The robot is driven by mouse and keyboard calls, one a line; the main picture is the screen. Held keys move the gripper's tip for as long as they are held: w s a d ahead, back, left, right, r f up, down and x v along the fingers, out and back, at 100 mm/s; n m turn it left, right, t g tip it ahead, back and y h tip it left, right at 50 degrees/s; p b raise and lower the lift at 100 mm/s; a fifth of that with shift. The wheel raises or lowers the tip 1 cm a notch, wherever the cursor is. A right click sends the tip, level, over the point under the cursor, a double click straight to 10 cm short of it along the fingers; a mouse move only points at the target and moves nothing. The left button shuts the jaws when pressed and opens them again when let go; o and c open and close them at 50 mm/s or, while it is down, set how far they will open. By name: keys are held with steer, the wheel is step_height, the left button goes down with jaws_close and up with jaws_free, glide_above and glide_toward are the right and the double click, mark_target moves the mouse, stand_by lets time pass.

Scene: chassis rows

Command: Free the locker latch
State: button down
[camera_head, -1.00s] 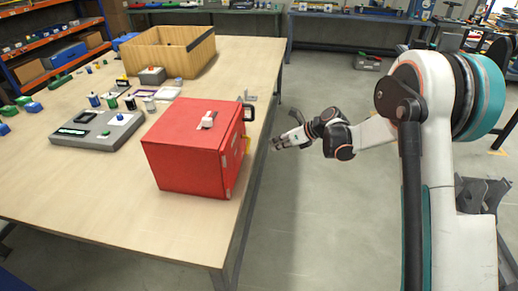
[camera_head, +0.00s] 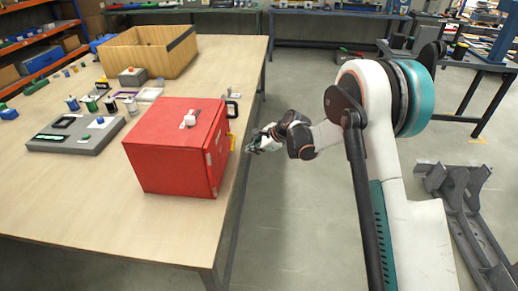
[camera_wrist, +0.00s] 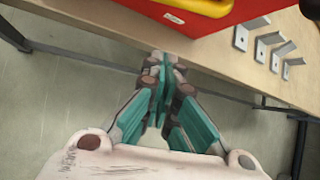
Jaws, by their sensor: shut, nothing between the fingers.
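The red locker (camera_head: 170,160) stands on the wooden table near its right edge. A small white piece (camera_head: 189,119) sits on its top. A black handle-like part (camera_head: 232,104) shows by its far right corner, and a yellow part (camera_head: 232,143) on its right side. The latch itself I cannot make out clearly. My gripper (camera_head: 256,144) is just right of the locker, past the table edge, apart from it. In the wrist view my gripper (camera_wrist: 165,68) is shut and empty, below the locker's red and yellow lower part (camera_wrist: 190,12).
The table edge (camera_wrist: 120,30) runs close to my fingers. Several metal brackets (camera_wrist: 262,46) lie on the table beside the locker. A grey panel (camera_head: 78,134), small bottles and a wooden crate (camera_head: 145,55) stand farther left.

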steer(key=a, duration=0.1)
steer(key=a+b, duration=0.1)
steer(key=a, duration=0.1)
steer(key=a+b, duration=0.1)
steer(key=shift+a+r, duration=0.15)
steer(key=shift+r, duration=0.15)
steer(key=g+p, duration=0.1)
steer(key=r+m+g+p, duration=0.1)
steer(key=shift+s+r+g, duration=0.2)
steer(key=shift+r+g, duration=0.05)
steer(key=shift+g, duration=0.15)
stand_by(0.4)
stand_by(1.1)
